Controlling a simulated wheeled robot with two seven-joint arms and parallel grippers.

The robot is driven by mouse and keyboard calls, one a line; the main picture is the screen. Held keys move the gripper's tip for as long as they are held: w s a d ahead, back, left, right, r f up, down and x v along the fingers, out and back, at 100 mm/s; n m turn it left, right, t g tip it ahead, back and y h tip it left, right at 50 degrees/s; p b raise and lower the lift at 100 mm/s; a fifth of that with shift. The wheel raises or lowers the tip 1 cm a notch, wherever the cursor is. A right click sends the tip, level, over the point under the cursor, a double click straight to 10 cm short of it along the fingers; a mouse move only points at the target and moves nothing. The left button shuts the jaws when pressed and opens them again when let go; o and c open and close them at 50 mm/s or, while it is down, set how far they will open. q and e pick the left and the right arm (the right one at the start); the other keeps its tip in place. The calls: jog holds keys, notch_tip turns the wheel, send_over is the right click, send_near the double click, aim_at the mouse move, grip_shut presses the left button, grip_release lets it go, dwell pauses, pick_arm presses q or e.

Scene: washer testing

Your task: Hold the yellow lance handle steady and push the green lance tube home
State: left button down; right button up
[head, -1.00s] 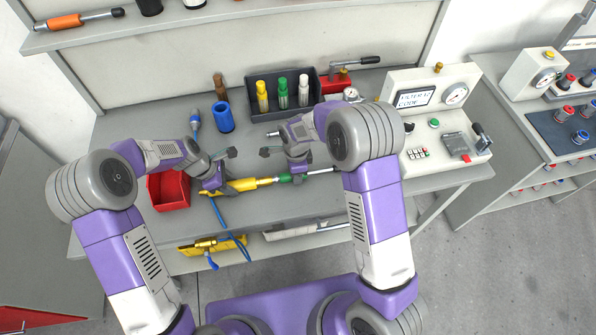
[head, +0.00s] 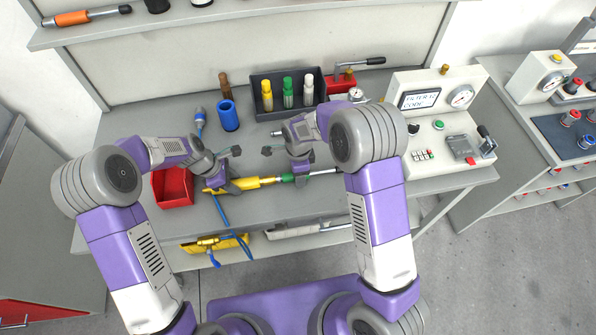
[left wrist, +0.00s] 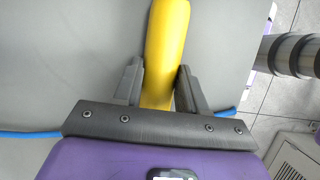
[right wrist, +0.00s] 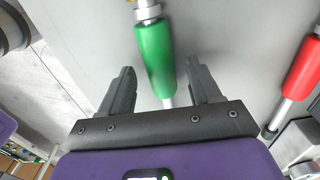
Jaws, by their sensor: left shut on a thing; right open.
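The yellow lance handle (head: 258,182) lies over the front part of the bench, roughly left to right. My left gripper (head: 224,188) is shut on the handle; its fingers (left wrist: 160,92) sit on both sides of the yellow body in the left wrist view. The green lance tube (head: 287,178) is in line at the handle's right end, with a metal collar (right wrist: 148,13) between them. In the head view my right arm partly hides the rod.
A red-sleeved rod (right wrist: 302,70) lies beside the right gripper in its wrist view. A red bin (head: 172,188), blue cup (head: 228,116), dark tray (head: 267,78) of coloured bottles and test unit (head: 437,105) stand around. A blue hose (head: 221,211) hangs over the front edge.

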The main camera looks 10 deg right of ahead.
pick_arm(q)
jog(key=c, duration=0.5)
grip_release()
jog(key=shift+c, duration=0.2)
pick_arm(e)
notch_tip(320, 180, up, 12)
jog(key=shift+f, duration=0.15)
pick_arm(q)
jog(key=shift+r, duration=0.1)
jog(key=v, duration=1.2)
